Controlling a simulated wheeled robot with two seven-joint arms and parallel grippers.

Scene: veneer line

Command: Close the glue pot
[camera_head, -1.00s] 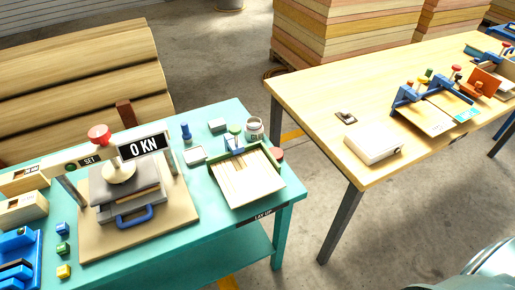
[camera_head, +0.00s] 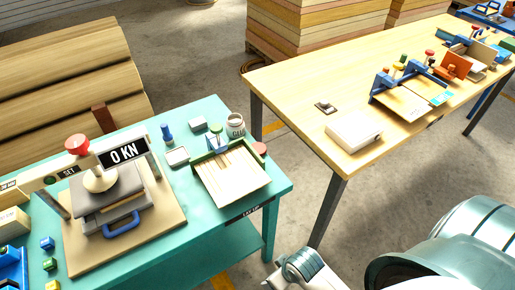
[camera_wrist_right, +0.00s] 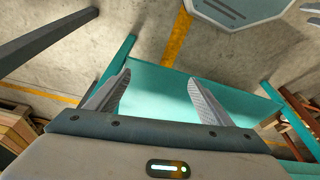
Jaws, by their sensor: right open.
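The glue pot (camera_head: 236,128) is a small white jar with dark lettering at the back right corner of the teal table. Its top looks uncovered. A reddish round disc (camera_head: 259,149), which looks like a lid, lies just in front and to the right of it, apart from the pot. In the right wrist view my right gripper (camera_wrist_right: 157,95) is open and empty, its two fingers spread over the floor and the teal table's lower part. The pot does not show in that view. My left gripper is not in view.
A wooden tray of strips (camera_head: 231,185) sits next to the pot. A press (camera_head: 112,195) with a red knob stands to the left. A wooden table (camera_head: 300,90) with a white box (camera_head: 354,129) is at right, with a floor gap between the tables.

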